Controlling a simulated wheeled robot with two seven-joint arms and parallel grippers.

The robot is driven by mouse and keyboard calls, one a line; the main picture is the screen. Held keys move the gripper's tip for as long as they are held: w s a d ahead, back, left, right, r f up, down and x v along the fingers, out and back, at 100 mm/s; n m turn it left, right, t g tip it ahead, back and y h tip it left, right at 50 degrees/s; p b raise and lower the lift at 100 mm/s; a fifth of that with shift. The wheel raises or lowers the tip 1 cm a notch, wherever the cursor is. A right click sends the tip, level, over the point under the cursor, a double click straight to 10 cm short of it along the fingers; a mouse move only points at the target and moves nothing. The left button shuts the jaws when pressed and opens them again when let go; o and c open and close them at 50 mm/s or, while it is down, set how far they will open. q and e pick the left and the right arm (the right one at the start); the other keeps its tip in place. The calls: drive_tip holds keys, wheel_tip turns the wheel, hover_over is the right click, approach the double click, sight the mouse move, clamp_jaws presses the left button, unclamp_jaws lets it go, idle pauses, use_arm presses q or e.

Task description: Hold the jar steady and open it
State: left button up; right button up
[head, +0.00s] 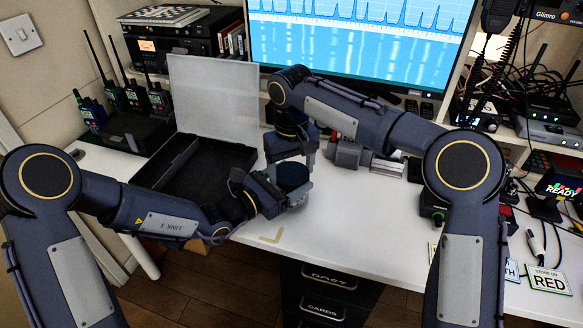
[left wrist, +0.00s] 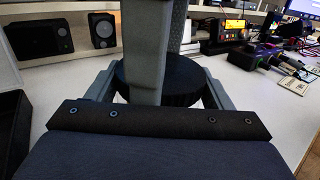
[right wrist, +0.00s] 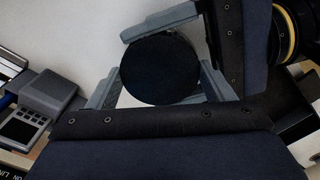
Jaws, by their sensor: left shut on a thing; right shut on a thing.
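The jar's round black lid (head: 292,174) shows near the middle of the white desk in the head view. It also shows in the left wrist view (left wrist: 182,82) and, from above, in the right wrist view (right wrist: 158,70). My left gripper (head: 290,194) comes in from the left and is shut on the jar, low beside the lid. My right gripper (head: 295,160) reaches down from above and is shut on the lid, one finger on each side of it. The jar's body is almost wholly hidden by the grippers.
An open black case (head: 165,185) with a raised clear cover lies left of the jar. A grey vise-like device (head: 350,153) stands close behind on the right. Handheld radios (head: 158,100) stand back left. The desk front (head: 330,225) is clear.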

use_arm(q)
drive_tip(key=shift+a+f, duration=0.15)
drive_tip(key=shift+f, duration=0.3)
use_arm(e)
drive_tip(key=shift+s, duration=0.1)
drive_tip(key=o, duration=1.1)
drive_tip(key=shift+r, duration=2.3)
use_arm(q)
drive_tip(key=o, duration=1.7)
drive_tip(key=shift+o, duration=1)
drive_tip(key=shift+w, duration=0.1)
use_arm(e)
drive_tip(key=shift+f, duration=0.1)
use_arm(q)
drive_tip(key=shift+o, duration=0.3)
drive_tip(key=shift+r, duration=0.2)
